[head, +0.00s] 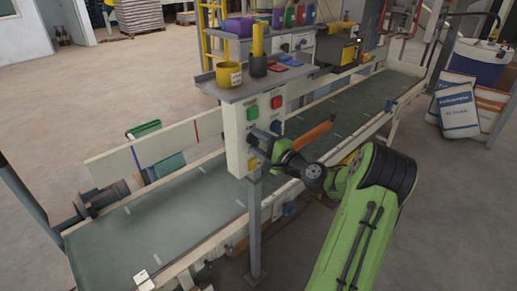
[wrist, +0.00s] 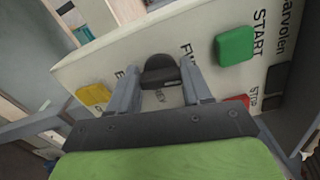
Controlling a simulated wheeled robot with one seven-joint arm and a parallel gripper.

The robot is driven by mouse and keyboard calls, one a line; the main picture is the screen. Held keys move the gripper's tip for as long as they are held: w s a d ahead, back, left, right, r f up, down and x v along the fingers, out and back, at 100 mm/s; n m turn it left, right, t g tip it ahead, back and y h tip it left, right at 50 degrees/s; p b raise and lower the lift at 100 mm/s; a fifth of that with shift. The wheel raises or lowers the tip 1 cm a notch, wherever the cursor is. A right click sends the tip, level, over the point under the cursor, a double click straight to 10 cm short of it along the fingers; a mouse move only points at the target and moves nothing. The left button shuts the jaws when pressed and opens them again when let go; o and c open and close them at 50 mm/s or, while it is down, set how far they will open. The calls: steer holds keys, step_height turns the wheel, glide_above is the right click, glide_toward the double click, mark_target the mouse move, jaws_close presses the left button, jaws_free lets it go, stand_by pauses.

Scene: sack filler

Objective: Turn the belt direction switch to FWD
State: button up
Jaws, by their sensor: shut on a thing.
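The belt direction switch is a dark knob (wrist: 160,72) on the pale control panel (wrist: 120,58). My gripper (wrist: 160,84) has a grey finger on each side of it and is shut on it. Lettering beginning with F shows beside the right finger, and another label is partly covered by the left finger. I cannot tell which label the knob points to. In the head view my gripper (head: 264,140) is at the front of the panel (head: 236,150) and covers much of the switch area.
Around the knob are a green START button (wrist: 235,45), a red button (wrist: 238,101) by STOP and a yellow button (wrist: 93,95). A shelf (head: 250,87) with a yellow mug (head: 229,75) tops the panel. The conveyor belt (head: 150,240) runs behind and below.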

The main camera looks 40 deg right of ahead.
steer(key=shift+f+n+b, duration=0.2)
steer(key=shift+n+b, duration=0.6)
steer(key=shift+n, duration=0.3)
steer(key=o, duration=1.1)
steer(key=shift+r, duration=0.1)
steer(key=shift+c, duration=0.2)
steer(key=shift+s, duration=0.1)
steer(key=s, duration=1.5)
steer(key=shift+s+d+p, duration=0.2)
steer(key=shift+s+p, duration=0.15)
steer(key=shift+p, duration=0.05)
